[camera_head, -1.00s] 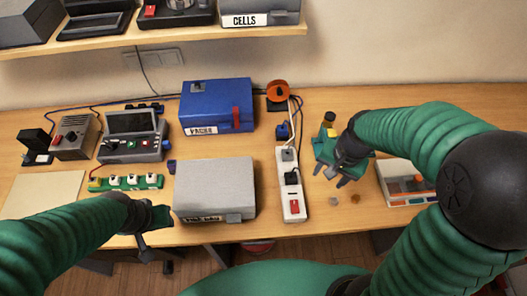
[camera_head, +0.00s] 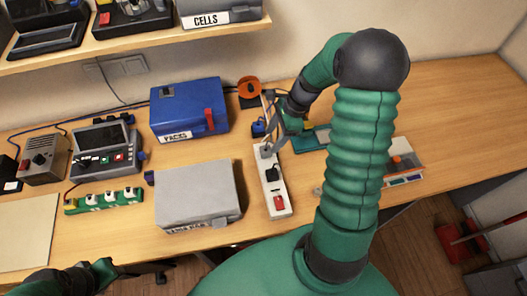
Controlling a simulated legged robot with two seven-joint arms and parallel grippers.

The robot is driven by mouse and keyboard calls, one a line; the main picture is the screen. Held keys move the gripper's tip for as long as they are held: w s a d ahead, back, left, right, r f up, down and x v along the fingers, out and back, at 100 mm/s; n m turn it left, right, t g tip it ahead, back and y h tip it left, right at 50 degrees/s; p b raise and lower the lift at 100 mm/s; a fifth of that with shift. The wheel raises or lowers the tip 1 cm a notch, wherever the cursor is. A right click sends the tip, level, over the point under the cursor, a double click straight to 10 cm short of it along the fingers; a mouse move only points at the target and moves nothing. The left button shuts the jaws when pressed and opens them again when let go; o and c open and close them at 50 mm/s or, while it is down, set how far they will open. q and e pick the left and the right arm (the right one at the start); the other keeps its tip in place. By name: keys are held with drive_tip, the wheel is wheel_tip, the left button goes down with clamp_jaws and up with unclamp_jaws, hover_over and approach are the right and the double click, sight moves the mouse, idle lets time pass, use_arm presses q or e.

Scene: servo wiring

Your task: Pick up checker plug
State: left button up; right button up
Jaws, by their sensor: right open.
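The white power strip (camera_head: 277,190) stands on the table right of the grey case. A black plug (camera_head: 270,171) sits in its middle, and a grey plug or block (camera_head: 266,151) is at its far end. A small blue plug-like piece (camera_head: 258,128) is just behind that end. I cannot tell which of these is the checker plug.
The grey case (camera_head: 198,190) and blue case (camera_head: 190,106) lie left of the strip. An orange reel (camera_head: 248,87) with cables is behind it. The far right table is clear.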

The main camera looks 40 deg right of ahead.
sight(267, 149)
drive_tip(key=shift+x, duration=1.05)
drive_tip(key=x, duration=0.2)
drive_tip(key=p+x, duration=0.1)
drive_tip(key=x, duration=0.1)
drive_tip(key=shift+s+d+f, duration=0.1)
drive_tip(key=shift+d+f, duration=0.05)
drive_tip(key=shift+d, duration=0.2)
drive_tip(key=shift+a+f, duration=0.15)
drive_tip(key=shift+f, duration=0.25)
clamp_jaws()
